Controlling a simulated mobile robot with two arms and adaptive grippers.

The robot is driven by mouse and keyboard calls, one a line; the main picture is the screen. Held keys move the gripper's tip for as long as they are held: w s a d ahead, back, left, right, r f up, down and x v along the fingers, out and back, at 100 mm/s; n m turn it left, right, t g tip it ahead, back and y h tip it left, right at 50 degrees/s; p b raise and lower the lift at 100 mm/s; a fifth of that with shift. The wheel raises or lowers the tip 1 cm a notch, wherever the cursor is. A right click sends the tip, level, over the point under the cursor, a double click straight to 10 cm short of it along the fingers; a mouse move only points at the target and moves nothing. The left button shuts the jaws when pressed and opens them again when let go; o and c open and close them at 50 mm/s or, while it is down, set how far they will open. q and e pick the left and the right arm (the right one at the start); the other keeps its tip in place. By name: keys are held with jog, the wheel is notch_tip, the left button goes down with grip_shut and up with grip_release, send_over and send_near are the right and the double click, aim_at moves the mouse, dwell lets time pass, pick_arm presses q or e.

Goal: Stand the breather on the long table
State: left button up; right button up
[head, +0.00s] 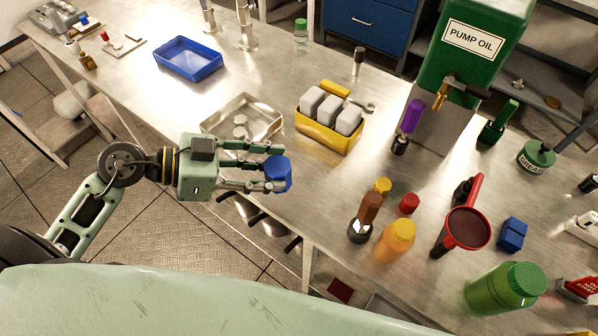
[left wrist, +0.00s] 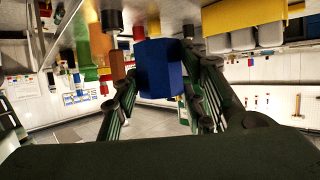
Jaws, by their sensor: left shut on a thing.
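My left gripper (head: 262,168) is shut on a blue faceted piece (head: 278,174), which I take to be the breather. The piece shows at the fingertips, against the long table (head: 312,195) near its front edge. It appears held above the surface. In the left wrist view the blue piece (left wrist: 161,68) sits between the two fingers (left wrist: 165,95), which cover parts of its sides. My right gripper is in neither view.
A shallow metal tray (head: 268,128) and a yellow bin (head: 328,140) of grey blocks stand beyond the gripper. Bare tabletop lies between gripper and bottles.

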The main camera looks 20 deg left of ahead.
pick_arm(q)
jog(key=s, duration=0.1)
jog(key=s+d+p, duration=0.1)
jog(key=s+r, duration=0.1)
jog(key=shift+s+d+m+g, duration=0.2)
jog(key=shift+m+g, duration=0.1)
jog(key=shift+s+d+p, duration=0.15)
jog(key=shift+s+p, duration=0.1)
jog(key=shift+p, duration=0.1)
jog(key=shift+w+d+f+h, duration=0.1)
jog(key=shift+w+f+h, duration=0.1)
jog(key=shift+w+h, duration=0.1)
jog(key=w+f, duration=0.2)
jog(key=w, duration=0.1)
jog(key=w+f, duration=0.2)
jog(key=w, duration=0.2)
jog(key=w+f, duration=0.2)
jog(key=w, duration=0.1)
jog(key=shift+w+a+f, duration=0.2)
jog(key=shift+w+a, duration=0.1)
jog(key=shift+w, duration=0.05)
jog(key=shift+w+f, duration=0.15)
jog(key=shift+w, duration=0.05)
jog(key=shift+f, duration=2)
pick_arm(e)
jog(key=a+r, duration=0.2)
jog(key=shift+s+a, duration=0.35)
